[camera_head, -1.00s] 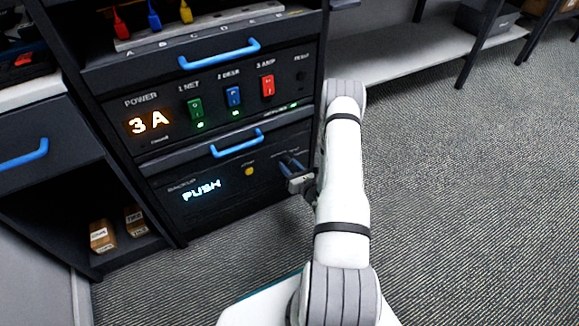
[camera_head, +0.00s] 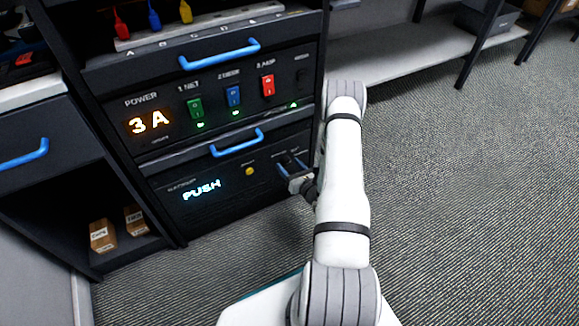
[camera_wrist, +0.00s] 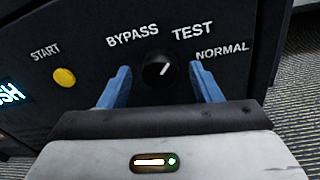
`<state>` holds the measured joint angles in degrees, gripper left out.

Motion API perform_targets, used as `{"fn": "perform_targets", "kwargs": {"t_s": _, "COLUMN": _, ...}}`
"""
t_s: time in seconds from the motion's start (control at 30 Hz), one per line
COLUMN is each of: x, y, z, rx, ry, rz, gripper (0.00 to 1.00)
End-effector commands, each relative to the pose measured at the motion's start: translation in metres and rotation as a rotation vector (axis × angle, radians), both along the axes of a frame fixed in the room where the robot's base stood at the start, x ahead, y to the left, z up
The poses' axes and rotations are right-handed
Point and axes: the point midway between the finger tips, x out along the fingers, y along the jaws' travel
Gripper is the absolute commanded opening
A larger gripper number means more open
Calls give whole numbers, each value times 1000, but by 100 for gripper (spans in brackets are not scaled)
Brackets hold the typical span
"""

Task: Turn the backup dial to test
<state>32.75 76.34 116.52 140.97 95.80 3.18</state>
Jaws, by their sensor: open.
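The backup dial is a round black knob (camera_wrist: 159,71) on the black backup panel (camera_head: 222,197), with BYPASS, TEST and NORMAL printed around it. In the wrist view its white pointer line slants up and right, roughly toward the word TEST (camera_wrist: 193,33). My gripper (camera_wrist: 162,72) has blue fingers, one on each side of the knob. It is open, with a visible gap between each finger and the knob. In the head view my gripper (camera_head: 291,166) is at the panel's right end, and the dial shows only as a small dark shape there.
A yellow START button (camera_wrist: 65,78) and a lit PUSH display (camera_head: 202,190) are left of the dial. A blue drawer handle (camera_head: 237,143) and the power panel's green, blue and red switches are above. Open carpet lies to the right.

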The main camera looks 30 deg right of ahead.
Motion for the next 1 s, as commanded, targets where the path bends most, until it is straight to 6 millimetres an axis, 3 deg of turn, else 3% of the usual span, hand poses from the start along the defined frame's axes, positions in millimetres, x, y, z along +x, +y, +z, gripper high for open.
{"fn": "perform_targets", "kwargs": {"t_s": 0.5, "x": -71, "y": -8, "z": 6, "rx": 1, "ry": 2, "rz": -3, "gripper": 58}}
{"fn": "perform_targets", "kwargs": {"t_s": 1.0, "x": -76, "y": -8, "z": 6, "rx": 0, "ry": 0, "rz": -1, "gripper": 58}}
